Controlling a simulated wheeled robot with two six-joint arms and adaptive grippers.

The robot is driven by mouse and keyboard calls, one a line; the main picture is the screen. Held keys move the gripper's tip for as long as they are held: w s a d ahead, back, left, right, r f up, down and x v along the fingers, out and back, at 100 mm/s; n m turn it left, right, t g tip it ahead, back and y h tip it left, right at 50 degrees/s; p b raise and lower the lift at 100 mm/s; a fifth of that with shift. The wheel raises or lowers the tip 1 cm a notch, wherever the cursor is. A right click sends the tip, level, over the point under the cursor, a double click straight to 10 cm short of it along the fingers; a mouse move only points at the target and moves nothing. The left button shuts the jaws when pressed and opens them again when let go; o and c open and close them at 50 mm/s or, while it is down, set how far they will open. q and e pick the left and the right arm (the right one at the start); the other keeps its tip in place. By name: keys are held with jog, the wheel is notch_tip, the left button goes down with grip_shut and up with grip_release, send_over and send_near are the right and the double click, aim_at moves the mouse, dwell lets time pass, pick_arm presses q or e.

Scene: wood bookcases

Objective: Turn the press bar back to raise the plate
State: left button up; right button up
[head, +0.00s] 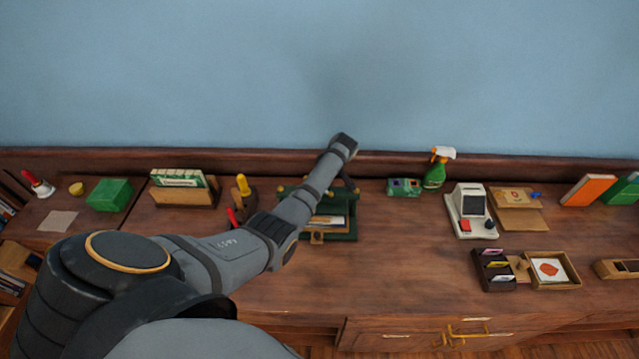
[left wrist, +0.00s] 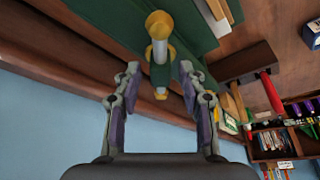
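The green press (head: 340,230) stands on the wooden counter, largely hidden by my left arm in the head view. In the left wrist view the press bar (left wrist: 160,48) is a pale rod with a yellow knob at its upper end. Green press parts (left wrist: 115,22) lie behind it. My left gripper (left wrist: 160,68) has its two fingers spread, one on each side of the bar in the picture. Neither finger visibly touches it, and I cannot tell the depth between them. The plate cannot be made out. My right gripper is in neither view.
A wooden block with a yellow-handled tool (head: 243,190) stands left of the press. A green box (head: 404,187) and a spray bottle (head: 436,170) stand to its right at the back. The counter (head: 400,265) right of the press is clear up to the black card holder (head: 493,270).

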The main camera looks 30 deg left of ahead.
pick_arm(q)
jog(key=shift+d+r, duration=0.15)
jog(key=shift+r, duration=0.15)
jog(key=v, duration=1.1)
jog(key=shift+r, duration=0.2)
